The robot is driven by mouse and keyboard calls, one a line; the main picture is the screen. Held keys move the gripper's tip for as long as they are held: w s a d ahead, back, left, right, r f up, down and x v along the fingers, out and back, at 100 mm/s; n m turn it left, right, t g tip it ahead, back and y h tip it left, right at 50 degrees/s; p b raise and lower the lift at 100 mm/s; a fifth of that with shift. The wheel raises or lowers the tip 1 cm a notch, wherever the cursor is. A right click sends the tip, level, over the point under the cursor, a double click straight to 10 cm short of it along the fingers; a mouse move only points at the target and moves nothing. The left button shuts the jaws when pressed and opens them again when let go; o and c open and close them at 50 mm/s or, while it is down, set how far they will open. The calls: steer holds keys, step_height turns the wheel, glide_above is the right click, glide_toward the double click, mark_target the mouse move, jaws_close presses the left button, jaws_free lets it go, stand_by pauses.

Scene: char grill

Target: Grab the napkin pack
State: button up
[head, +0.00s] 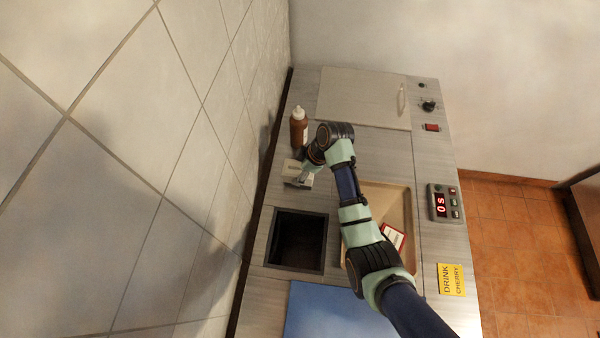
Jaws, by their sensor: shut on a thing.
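A small pale, boxy pack (291,168), which looks like the napkin pack, is at the counter's left side. My gripper (299,177) is shut on it, with the fingers pointing down and left. The arm's wrist hides part of the gripper and the right side of the pack. I cannot tell whether the pack is resting on the counter or lifted.
A brown sauce bottle (299,128) stands just behind the gripper. A dark square opening (297,241) lies in front. A tan tray (398,190) with a red-and-white item (396,237) is partly under my arm. A blue surface (330,312) is nearest.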

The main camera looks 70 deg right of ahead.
step_height(320, 180, up, 18)
steer(key=p, duration=0.4)
steer(key=shift+r+p, duration=0.25)
steer(key=shift+p, duration=0.15)
